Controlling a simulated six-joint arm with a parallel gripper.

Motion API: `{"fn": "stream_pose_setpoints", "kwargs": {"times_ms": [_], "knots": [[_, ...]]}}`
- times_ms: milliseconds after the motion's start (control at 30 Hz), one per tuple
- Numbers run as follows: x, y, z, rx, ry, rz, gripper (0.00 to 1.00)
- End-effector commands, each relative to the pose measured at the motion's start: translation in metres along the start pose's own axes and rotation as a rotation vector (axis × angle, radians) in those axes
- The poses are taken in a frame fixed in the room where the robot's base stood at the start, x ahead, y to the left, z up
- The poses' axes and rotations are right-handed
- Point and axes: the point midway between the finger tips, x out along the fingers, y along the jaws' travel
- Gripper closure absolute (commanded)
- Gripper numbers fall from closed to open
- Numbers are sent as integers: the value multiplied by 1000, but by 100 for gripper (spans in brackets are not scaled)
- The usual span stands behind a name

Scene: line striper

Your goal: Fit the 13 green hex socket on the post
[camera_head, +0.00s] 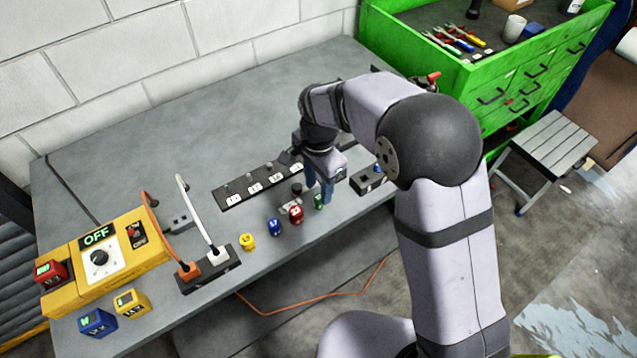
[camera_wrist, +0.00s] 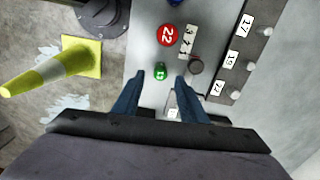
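The green socket (camera_head: 319,201) stands on the grey bench at the right end of a row of coloured sockets. It also shows in the wrist view (camera_wrist: 160,71); its number is too small to read. My gripper (camera_head: 318,190) points down over it, with blue fingers apart. In the wrist view my gripper (camera_wrist: 158,78) is open, a fingertip on either side of the green socket with visible gaps. The dark post rail (camera_head: 263,187) lies behind the row and carries several upright posts with white labels. In the wrist view, labels 17, 19 and 22 (camera_wrist: 217,88) read; I cannot pick out a 13.
A red socket (camera_head: 296,214) marked 22 (camera_wrist: 167,35) is the nearest neighbour, then a blue (camera_head: 274,227) and a yellow one (camera_head: 247,242). A round black piece (camera_wrist: 196,65) sits beside the green socket. A small black block (camera_head: 368,180) stands to the right.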

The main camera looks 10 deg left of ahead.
Motion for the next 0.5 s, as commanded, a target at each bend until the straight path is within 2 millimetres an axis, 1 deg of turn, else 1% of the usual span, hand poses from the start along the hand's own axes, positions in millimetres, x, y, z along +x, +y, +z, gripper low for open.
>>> {"fn": "stream_pose_setpoints", "kwargs": {"times_ms": [33, 200, 333, 500], "knots": [[10, 0, 0, 0, 0, 1, 61], [26, 0, 0, 0, 0, 1, 61], [34, 0, 0, 0, 0, 2, 61], [40, 0, 0, 0, 0, 0, 61]]}}
